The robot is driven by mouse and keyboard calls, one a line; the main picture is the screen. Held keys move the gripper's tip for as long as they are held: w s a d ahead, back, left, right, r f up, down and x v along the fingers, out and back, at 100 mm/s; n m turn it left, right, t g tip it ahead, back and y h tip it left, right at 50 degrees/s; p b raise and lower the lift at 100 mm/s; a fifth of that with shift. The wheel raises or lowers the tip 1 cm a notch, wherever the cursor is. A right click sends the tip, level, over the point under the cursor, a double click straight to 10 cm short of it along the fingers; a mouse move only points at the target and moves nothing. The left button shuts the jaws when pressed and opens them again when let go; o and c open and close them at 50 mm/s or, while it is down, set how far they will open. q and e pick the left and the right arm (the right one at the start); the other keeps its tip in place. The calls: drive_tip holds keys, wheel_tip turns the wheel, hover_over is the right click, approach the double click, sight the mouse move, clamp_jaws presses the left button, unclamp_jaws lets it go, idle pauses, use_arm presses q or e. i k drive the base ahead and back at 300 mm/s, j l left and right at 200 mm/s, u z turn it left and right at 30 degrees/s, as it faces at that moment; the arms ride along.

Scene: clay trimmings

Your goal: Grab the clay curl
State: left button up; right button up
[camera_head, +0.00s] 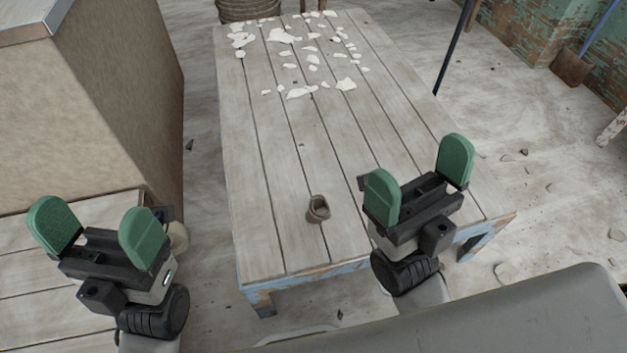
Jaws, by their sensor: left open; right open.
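The clay curl (318,209) is a small grey-brown rolled piece. It lies on the near part of the plank table (283,180). My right gripper (418,172) is open and empty, with green finger pads, to the right of the curl and apart from it. My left gripper (98,232) is open and empty, well to the left of the curl, beyond the table's left edge in the picture.
Several white flakes (298,92) lie scattered over the far part of the table. A large tan box-like block (90,110) stands at the left. The table around the curl is mostly clear. Debris (503,272) lies on the floor at the right.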

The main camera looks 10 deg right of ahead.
sight(316, 201)
drive_tip(key=z, duration=0.4)
drive_tip(key=i+l+u, duration=0.1)
drive_tip(key=l+u, duration=0.2)
drive_tip(key=l, duration=0.4)
drive_tip(key=l+u, duration=0.25)
drive_tip(key=l, duration=0.4)
drive_tip(key=i, duration=0.05)
